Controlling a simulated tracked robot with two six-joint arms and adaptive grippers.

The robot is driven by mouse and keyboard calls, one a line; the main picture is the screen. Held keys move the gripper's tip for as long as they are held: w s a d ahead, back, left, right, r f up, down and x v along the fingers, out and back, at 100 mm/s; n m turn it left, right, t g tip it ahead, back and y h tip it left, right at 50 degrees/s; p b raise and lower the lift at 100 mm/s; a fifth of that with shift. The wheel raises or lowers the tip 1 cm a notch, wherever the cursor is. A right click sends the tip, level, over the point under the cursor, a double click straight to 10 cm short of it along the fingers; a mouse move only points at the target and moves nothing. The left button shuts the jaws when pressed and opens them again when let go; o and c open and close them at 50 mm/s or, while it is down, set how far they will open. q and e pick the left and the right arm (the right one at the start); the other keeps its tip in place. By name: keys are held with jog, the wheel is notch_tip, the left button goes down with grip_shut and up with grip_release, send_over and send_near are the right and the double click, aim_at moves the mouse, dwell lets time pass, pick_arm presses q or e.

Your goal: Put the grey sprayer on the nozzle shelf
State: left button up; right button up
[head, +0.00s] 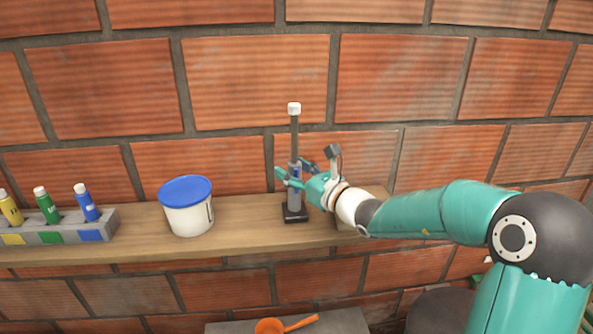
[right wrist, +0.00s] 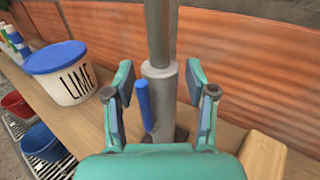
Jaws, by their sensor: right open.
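The grey sprayer (head: 294,205) stands upright on the wooden shelf (head: 248,228), with a dark square foot, a grey body, a thin dark upper tube and a white top. In the right wrist view the sprayer (right wrist: 161,85) has a blue part along its left side. My right gripper (head: 291,176) reaches it from the right at the height of its body. In the right wrist view the right gripper (right wrist: 162,92) is open, with one finger on each side of the sprayer and gaps visible. My left gripper is not in view.
A white tub with a blue lid (head: 188,208), marked LIME, stands left of the sprayer. A grey rack (head: 65,228) with several coloured bottles is farther left. A wooden block (right wrist: 263,157) lies to the right. A brick wall (head: 250,80) closes the back.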

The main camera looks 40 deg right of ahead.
jog(key=shift+s, duration=0.15)
jog(key=s+b, duration=0.3)
jog(key=s, duration=0.8)
jog(key=shift+s+d, duration=0.2)
jog(key=shift+s, duration=0.2)
jog(key=shift+r, duration=0.1)
